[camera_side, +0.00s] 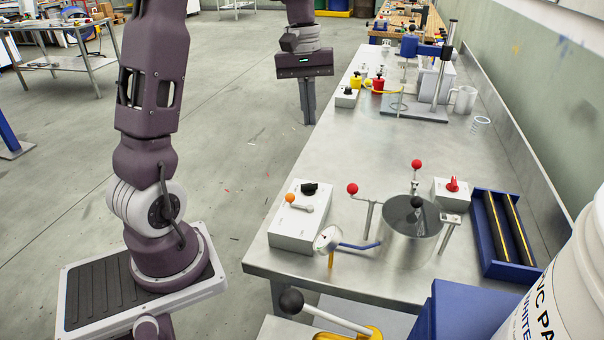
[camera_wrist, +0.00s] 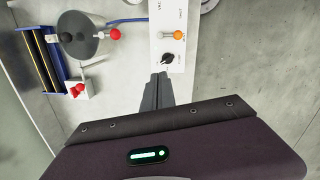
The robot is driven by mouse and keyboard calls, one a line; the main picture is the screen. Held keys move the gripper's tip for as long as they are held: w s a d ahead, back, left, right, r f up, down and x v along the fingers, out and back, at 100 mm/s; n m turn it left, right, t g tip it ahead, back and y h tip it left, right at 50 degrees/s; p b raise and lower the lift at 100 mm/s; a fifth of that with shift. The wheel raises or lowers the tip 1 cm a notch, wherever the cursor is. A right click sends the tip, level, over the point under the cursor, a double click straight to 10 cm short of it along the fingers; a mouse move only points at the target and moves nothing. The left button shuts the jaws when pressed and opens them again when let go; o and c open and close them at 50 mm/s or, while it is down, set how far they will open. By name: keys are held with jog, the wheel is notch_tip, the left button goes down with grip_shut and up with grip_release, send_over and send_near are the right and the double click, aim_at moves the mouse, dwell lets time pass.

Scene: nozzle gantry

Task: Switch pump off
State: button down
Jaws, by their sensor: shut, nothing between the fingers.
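A white control box (camera_side: 300,215) stands on the near bench. It carries a black rotary knob (camera_side: 310,188) and a lever with an orange ball tip (camera_side: 290,198); in the wrist view the knob (camera_wrist: 168,58) and lever tip (camera_wrist: 178,34) show on the box (camera_wrist: 160,20). A smaller white box with a red knob (camera_side: 453,185) stands behind the metal vessel (camera_side: 410,245). No label reading "pump" is legible. My gripper (camera_side: 308,122) is shut and empty, pointing down, well apart from the box. In the wrist view its fingertips (camera_wrist: 161,75) appear just below the black knob.
Red-ball handles (camera_side: 352,188) and a gauge (camera_side: 328,239) with a blue hose surround the vessel. A blue tray with yellow strips (camera_side: 505,232) lies to the right. Farther back are a blue stand (camera_side: 430,50) and small knobbed boxes (camera_side: 347,97). The bench middle (camera_side: 400,140) is clear.

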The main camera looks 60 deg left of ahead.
aim_at(309, 187)
jog(key=w+a+f+n+g+h, duration=0.1)
jog(key=a+f+n, duration=0.2)
jog(key=a+f, duration=0.5)
jog(key=shift+w+a+n, duration=0.15)
jog(key=shift+a+n, duration=0.15)
jog(key=shift+a, duration=0.3)
jog(key=shift+f, duration=0.15)
jog(key=x, duration=0.9)
jog(key=shift+d+f, duration=0.1)
jog(key=shift+d, duration=0.15)
jog(key=d, duration=0.2)
jog(key=s+d, duration=0.1)
jog(key=shift+d+f, duration=0.1)
jog(key=shift+f, duration=0.2)
jog(key=shift+d, duration=0.4)
